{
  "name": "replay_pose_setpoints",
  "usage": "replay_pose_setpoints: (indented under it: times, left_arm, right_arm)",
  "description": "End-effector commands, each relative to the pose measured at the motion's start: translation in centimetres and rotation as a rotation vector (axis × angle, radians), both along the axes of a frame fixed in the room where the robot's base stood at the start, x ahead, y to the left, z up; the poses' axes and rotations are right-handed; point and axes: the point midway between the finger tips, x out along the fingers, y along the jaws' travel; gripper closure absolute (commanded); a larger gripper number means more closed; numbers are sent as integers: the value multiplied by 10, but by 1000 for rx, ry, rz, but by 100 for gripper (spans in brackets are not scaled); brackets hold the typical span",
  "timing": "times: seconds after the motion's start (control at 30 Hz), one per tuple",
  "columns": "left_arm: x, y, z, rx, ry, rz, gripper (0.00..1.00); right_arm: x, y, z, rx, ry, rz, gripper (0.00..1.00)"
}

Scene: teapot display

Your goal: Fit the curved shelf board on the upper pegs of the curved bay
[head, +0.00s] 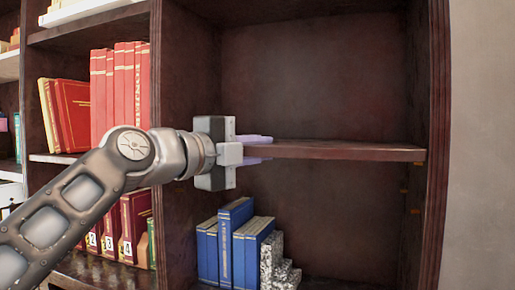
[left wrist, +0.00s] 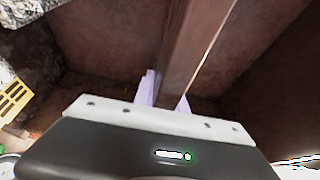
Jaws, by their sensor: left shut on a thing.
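The shelf board (head: 345,151) is dark brown wood and lies about level across the right-hand bay (head: 310,70). My left gripper (head: 262,149) is shut on its left end, with one pale finger above and one below. In the left wrist view the board (left wrist: 192,45) runs away between the two fingers of the left gripper (left wrist: 166,100). The board's right end comes close to the bay's right side. Small yellowish pegs (head: 404,190) show on that side below the board. Whether the board touches any peg cannot be told. My right gripper is out of view.
Blue books (head: 232,245) and a speckled grey stepped object (head: 275,262) stand low in the bay, under the gripper. A dark upright divider (head: 172,70) is to the left, with red books (head: 120,85) beyond. Free room lies above the board and at lower right.

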Motion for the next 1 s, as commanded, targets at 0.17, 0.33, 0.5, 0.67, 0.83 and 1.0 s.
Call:
replay_pose_setpoints:
  times: [0.17, 0.33, 0.5, 0.67, 0.83, 1.0]
  left_arm:
    - [2, 0, 5, -8, -7, 1, 100]
    - [5, -1, 4, -8, -6, 1, 83]
    - [5, -1, 4, -6, -5, 1, 69]
    - [5, -2, 2, -5, -4, 0, 58]
    - [7, -3, -3, 4, 6, -1, 58]
    - [7, -3, -2, 2, 4, 0, 58]
  right_arm:
    - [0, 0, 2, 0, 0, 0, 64]
    - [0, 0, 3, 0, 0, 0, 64]
    - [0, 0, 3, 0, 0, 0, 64]
    - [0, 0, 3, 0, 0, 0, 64]
    - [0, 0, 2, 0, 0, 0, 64]
    - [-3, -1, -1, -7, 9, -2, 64]
